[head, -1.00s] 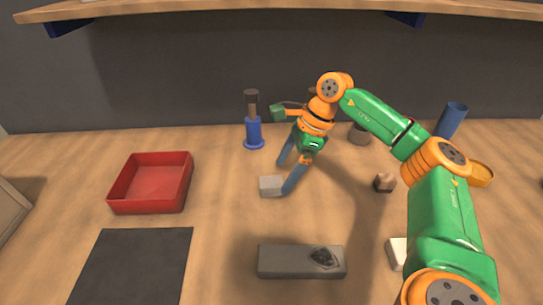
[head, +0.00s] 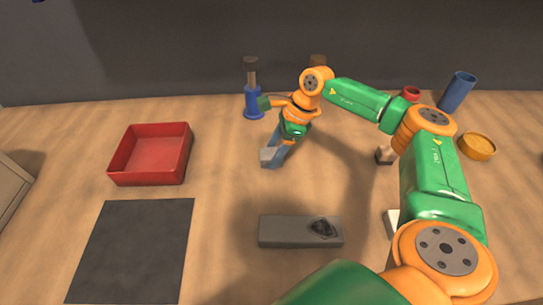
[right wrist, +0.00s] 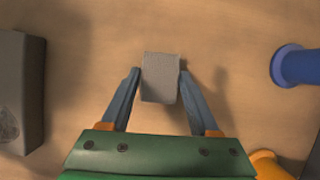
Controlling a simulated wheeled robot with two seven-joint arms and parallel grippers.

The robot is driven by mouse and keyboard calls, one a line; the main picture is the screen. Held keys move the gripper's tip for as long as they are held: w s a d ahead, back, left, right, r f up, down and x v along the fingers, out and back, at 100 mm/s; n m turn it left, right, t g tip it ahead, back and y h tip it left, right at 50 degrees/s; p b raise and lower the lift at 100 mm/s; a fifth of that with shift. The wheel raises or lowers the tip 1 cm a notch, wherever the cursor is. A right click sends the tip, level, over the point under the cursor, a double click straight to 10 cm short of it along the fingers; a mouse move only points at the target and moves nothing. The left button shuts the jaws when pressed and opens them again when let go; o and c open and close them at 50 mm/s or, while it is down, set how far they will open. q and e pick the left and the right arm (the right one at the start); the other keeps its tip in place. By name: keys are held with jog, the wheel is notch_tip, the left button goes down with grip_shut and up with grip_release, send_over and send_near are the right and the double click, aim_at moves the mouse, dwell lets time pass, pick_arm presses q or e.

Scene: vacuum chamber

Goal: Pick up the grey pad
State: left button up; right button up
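The grey pad (head: 268,158) is a small pale grey block on the wooden table, near the middle of the head view. It also shows in the right wrist view (right wrist: 160,75), between my right fingertips. My right gripper (head: 277,153) reaches down to it from above, one blue finger on each side. In the right wrist view the fingertips (right wrist: 160,72) lie close against the pad's two sides, and the gripper looks shut on it. The pad still looks to be at table height. My left gripper is not in view.
A blue stand with a dark top (head: 252,100) is close behind my right gripper. A red tray (head: 150,180) and a dark mat (head: 135,250) lie to the left. A long grey block (head: 285,232) lies in front. A blue cylinder (head: 459,90) and a yellow dish (head: 477,146) are right.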

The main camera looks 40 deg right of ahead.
aim_at(267, 154)
jog(key=c, duration=0.7)
jog(key=shift+w+r, duration=0.1)
jog(key=shift+r, duration=0.3)
notch_tip(267, 154, up, 3)
jog(key=shift+f, duration=0.15)
jog(key=s+a+r, duration=0.2)
jog(key=s+r, duration=0.1)
jog(key=s, duration=0.1)
jog(key=s+a+r+b, duration=0.1)
jog(key=s+a+r, duration=0.1)
jog(key=s+r, duration=0.1)
jog(key=s+a+r+b, duration=0.1)
jog(key=s+a+r, duration=0.1)
jog(key=s, duration=0.3)
jog(key=shift+s+a+r, duration=0.2)
jog(key=shift+a+r, duration=0.1)
jog(key=shift+r, duration=0.45)
